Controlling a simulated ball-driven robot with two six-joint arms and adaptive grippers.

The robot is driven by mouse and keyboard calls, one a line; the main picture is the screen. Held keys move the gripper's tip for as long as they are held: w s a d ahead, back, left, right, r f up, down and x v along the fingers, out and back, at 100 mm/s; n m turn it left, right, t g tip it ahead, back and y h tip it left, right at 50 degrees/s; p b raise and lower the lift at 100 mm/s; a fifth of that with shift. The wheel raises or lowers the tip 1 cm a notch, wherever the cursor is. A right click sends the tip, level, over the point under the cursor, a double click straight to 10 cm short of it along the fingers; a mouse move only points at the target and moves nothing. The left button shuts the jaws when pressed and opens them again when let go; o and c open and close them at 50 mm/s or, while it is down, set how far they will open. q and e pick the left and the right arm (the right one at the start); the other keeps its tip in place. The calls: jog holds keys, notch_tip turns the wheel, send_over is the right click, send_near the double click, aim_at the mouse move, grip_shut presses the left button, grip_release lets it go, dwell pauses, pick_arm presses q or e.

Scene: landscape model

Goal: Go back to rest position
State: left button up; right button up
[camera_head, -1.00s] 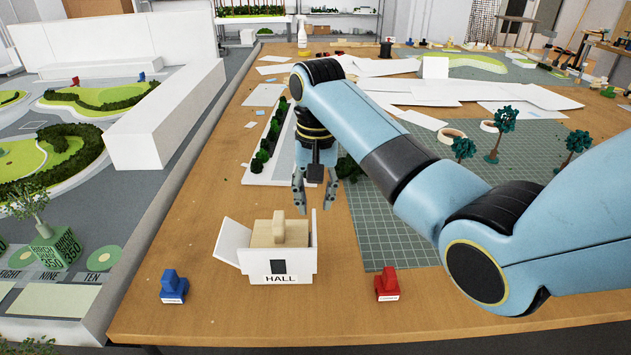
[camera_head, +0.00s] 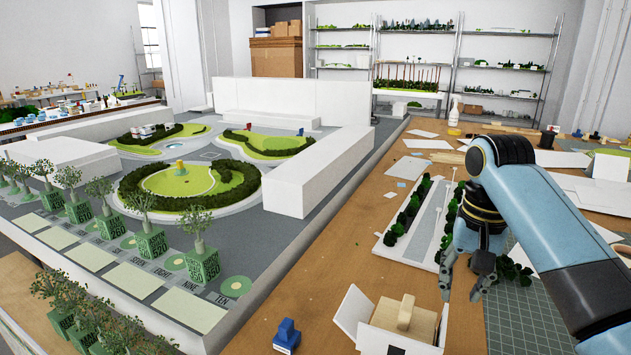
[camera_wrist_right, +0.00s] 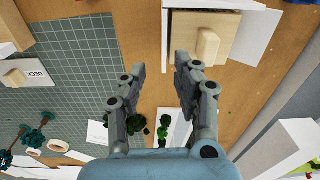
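My right gripper (camera_head: 462,283) hangs above the wooden table, just behind and to the right of a small white open box (camera_head: 353,309) with a wooden block (camera_head: 405,315) in it. In the right wrist view the gripper's two fingers (camera_wrist_right: 160,70) stand apart with nothing between them. The white box (camera_wrist_right: 262,22) and its wooden block (camera_wrist_right: 207,46) show beyond the fingertips there. My left gripper is in neither view.
A blue piece (camera_head: 286,335) stands on the table left of the box. A large landscape model (camera_head: 262,262) with white blocks fills the left. Bare table (camera_head: 325,275) lies between model and box.

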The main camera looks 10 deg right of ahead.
jog(key=s+f+n+t, duration=0.1)
jog(key=s+f+n, duration=0.3)
jog(key=s, duration=0.8)
jog(key=s+a+r+n+t, duration=0.2)
jog(key=s+r+n, duration=0.1)
jog(key=s, duration=1.2)
jog(key=s+d+f+g+h+b, duration=0.1)
jog(key=d+f+b, duration=0.15)
jog(key=f, duration=1.35)
jog(key=d+f+b, duration=0.1)
jog(key=f+b, duration=0.2)
jog(key=f, duration=1.2)
jog(key=s+f+g+b, duration=0.1)
jog(key=s+f+b, duration=0.3)
jog(key=s+f, duration=1.5)
notch_tip(320, 180, down, 2)
jog(key=shift+d+f+m, duration=0.1)
jog(key=shift+d+m, duration=0.2)
jog(key=shift+m, duration=0.1)
